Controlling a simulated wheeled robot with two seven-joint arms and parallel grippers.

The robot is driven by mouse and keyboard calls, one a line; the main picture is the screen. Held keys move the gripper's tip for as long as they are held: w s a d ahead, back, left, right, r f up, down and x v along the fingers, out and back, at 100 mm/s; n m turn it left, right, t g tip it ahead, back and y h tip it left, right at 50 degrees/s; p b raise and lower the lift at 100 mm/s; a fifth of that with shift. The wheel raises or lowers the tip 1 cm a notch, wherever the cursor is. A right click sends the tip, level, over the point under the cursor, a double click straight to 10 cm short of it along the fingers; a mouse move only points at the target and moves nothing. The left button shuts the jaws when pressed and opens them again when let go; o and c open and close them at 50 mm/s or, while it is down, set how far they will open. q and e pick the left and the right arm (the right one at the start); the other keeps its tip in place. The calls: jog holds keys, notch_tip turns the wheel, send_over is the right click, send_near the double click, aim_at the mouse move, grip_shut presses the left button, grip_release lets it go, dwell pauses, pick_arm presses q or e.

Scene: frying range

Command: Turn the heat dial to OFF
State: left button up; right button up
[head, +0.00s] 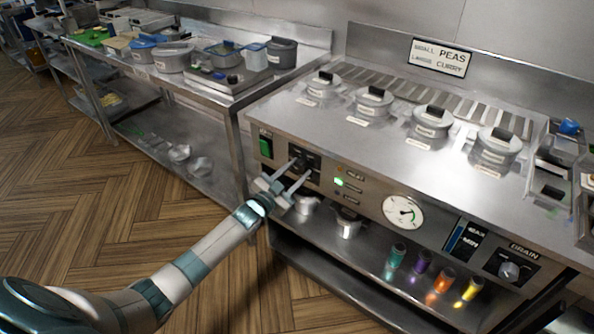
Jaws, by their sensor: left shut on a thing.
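The heat dial (301,164) is a dark knob on a black plate at the left of the range's front panel. My left gripper (299,172) reaches it from below left, with its two pale fingers on either side of the knob, and is shut on it. The fingers partly cover the knob and its plate, so the dial's pointer and markings cannot be read. A green indicator light (338,182) is lit just right of the dial. My right gripper is not in view.
A green switch (266,147) sits left of the dial. A round gauge (403,212) and a drain knob (509,271) are farther right. Several lidded pots (432,121) are set in the range top. Coloured shakers (440,285) stand on the shelf below. Open wooden floor lies left.

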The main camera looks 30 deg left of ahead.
pick_arm(q)
jog(key=shift+f+n, duration=0.1)
jog(key=shift+n, duration=1.7)
jog(key=o, duration=1)
jog(key=shift+o, duration=0.2)
jog(key=shift+s+a, duration=0.15)
jog(key=shift+s, duration=0.45)
jog(key=s+a+b, duration=0.1)
jog(key=s+a, duration=0.2)
jog(key=s, duration=1.3)
jog(key=shift+f, duration=0.25)
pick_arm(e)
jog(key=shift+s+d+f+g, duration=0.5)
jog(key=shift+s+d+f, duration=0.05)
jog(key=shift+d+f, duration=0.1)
